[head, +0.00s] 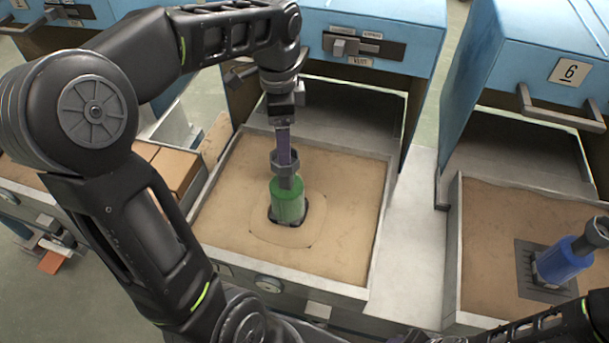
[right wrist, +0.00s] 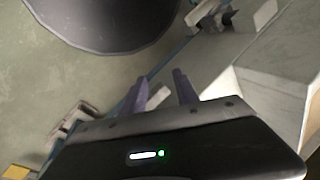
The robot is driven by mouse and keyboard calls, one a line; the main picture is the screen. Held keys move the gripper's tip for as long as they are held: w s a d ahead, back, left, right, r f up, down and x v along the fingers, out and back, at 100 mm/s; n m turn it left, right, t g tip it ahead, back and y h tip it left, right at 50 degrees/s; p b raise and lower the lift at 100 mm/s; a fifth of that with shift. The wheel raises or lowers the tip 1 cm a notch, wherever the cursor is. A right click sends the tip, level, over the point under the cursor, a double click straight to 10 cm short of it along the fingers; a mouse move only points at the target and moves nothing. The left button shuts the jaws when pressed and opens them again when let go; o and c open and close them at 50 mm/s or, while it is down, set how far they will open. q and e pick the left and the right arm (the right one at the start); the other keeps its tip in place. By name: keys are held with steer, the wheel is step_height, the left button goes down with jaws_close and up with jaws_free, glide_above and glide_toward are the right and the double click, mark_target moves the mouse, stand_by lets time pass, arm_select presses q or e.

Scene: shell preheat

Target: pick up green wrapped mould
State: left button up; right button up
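The green wrapped mould (head: 288,203) stands upright in a dark-edged recess in the sand of the middle tray, with a grey cup-like top (head: 286,166). My left gripper (head: 284,150) points straight down over it, its purple fingers reaching the grey top. The fingers overlap in the head view, so I cannot tell whether they are closed on it. My right gripper (right wrist: 160,78) shows in the right wrist view with its two purple fingers apart and nothing between them. The mould is not recognisable in that view.
The sand tray (head: 382,225) sits in front of a blue cabinet (head: 385,18). A blue wrapped mould (head: 565,260) leans in the right-hand sand bed, under the blue cabinet with sign 6 (head: 570,72). Brown blocks (head: 175,168) lie left of the tray. A bare pale strip (head: 415,230) separates the trays.

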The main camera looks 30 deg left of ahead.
arm_select(q)
steer(key=shift+w+r, duration=0.1)
steer(key=shift+w, duration=0.1)
steer(key=shift+s, duration=0.15)
steer(key=shift+f, duration=1.3)
steer(key=shift+f, duration=0.1)
step_height(320, 180, down, 5)
steer(key=shift+s+d+f+p, duration=0.1)
steer(key=shift+p, duration=0.5)
steer(key=shift+c, duration=0.3)
